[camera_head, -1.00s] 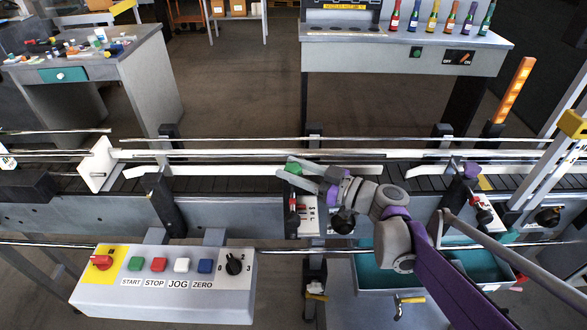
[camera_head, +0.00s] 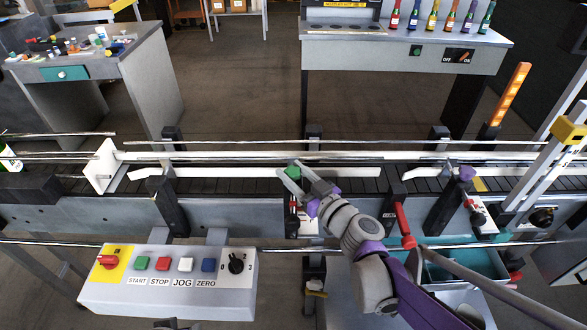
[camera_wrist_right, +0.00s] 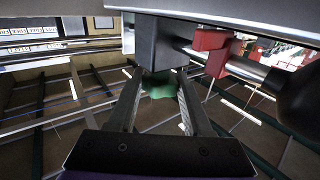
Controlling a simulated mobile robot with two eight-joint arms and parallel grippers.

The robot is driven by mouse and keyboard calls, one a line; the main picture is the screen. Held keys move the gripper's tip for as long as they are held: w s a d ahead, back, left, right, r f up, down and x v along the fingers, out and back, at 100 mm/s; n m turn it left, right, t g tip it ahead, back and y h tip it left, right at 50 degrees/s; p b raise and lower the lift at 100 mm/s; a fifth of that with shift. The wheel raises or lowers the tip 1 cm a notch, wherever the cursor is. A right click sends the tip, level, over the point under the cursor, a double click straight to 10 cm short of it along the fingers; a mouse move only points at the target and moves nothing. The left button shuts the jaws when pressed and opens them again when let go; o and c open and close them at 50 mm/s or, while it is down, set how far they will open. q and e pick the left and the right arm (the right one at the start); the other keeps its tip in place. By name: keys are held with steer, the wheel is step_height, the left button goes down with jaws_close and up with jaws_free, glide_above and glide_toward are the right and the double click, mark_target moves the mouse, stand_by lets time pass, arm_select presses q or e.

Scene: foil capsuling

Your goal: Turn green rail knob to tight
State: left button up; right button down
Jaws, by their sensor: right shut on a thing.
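The green rail knob (camera_head: 292,169) sits on the near side of the conveyor rail, above a small white plate with a red pointer (camera_head: 294,205). My right gripper (camera_head: 287,175) is at the knob, its fingers reaching up and left to it. In the right wrist view the green knob (camera_wrist_right: 160,84) shows between the two fingers (camera_wrist_right: 158,100), below a dark block. The jaws are shut on it. The fingers partly hide the knob, and its tightness cannot be read. My left gripper is out of view.
A red-marked clamp (camera_wrist_right: 212,52) and a dark rod are close right of the fingers in the wrist view. A red handle (camera_head: 403,220) stands right of my right arm. A control box (camera_head: 165,300) is at front left. A teal-lined drawer (camera_head: 465,262) is at front right.

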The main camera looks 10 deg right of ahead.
steer(key=shift+c, duration=1.6)
jaws_free()
steer(key=v, duration=1)
steer(key=shift+s+d, duration=0.2)
steer(key=shift+s, duration=0.15)
